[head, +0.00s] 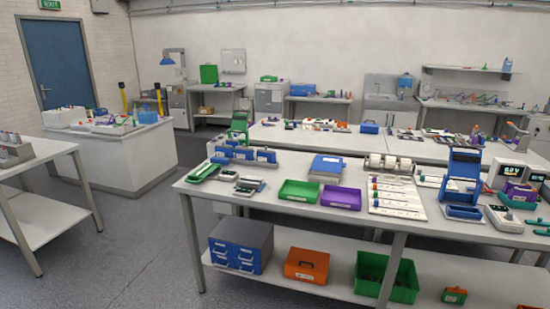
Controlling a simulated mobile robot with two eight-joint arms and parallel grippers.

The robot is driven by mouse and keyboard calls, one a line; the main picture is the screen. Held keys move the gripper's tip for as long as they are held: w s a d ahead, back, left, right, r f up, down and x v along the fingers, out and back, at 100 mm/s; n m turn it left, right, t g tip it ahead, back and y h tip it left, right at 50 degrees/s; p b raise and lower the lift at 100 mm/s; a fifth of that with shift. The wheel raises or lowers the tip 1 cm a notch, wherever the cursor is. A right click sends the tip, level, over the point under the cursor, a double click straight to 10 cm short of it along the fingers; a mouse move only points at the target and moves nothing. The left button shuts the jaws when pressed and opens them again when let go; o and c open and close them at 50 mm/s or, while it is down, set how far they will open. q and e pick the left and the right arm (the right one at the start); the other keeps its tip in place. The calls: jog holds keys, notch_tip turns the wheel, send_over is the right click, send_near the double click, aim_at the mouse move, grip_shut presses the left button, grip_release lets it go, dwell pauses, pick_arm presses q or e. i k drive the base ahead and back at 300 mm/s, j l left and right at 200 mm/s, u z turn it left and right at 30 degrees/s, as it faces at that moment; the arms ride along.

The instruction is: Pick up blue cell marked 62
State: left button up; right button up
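No marking 62 can be read from this distance, so I cannot tell which item is the blue cell marked 62. Several blue blocks with white labels (243,155) stand in a row at the left end of the near workbench. A white board with small coloured cylinder-like items (397,196) lies mid-bench; the items are too small to identify. Neither of my grippers shows in the head view.
The near workbench (262,204) carries a green tray (299,191), a purple tray (341,198) and a blue stand (463,175). A blue drawer box (241,245), orange case (306,265) and green crate (386,278) sit on its lower shelf. Floor (135,245) at left is clear.

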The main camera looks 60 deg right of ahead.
aim_at(219, 152)
jog(key=z, duration=0.4)
jog(key=l+z, duration=0.15)
jog(key=z, duration=0.6)
jog(key=i+z, duration=0.1)
jog(key=z, duration=0.3)
jog(key=i+l, duration=0.9)
jog(key=k+l+z, duration=0.05)
jog(key=l, duration=0.05)
